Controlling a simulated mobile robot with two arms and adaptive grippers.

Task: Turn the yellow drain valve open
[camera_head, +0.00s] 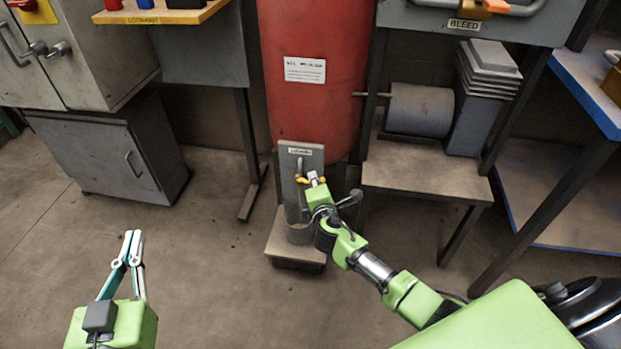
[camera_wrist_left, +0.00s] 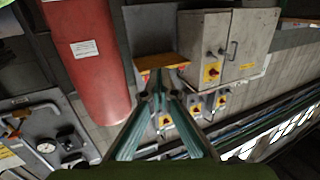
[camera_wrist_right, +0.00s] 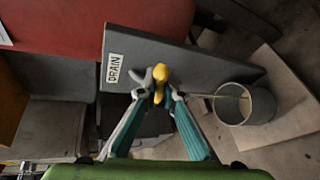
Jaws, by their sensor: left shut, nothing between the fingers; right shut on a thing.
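The yellow drain valve handle (camera_wrist_right: 161,74) shows between the fingertips of my right gripper (camera_wrist_right: 158,95) in the right wrist view. It sits on a grey panel (camera_wrist_right: 190,66) with a DRAIN label (camera_wrist_right: 115,68). In the head view a little yellow of the handle (camera_head: 302,180) shows beside my right gripper (camera_head: 316,178), low in front of the red tank. The right gripper is shut on the handle. My left gripper (camera_head: 133,248) is shut and empty over open floor at the lower left, far from the valve.
A grey cup (camera_wrist_right: 245,104) stands on a small platform (camera_head: 297,252) below the valve. The red tank (camera_head: 318,110) rises behind it. A metal bench (camera_head: 425,172) stands to the right and a grey cabinet (camera_head: 100,155) to the left. Floor between is clear.

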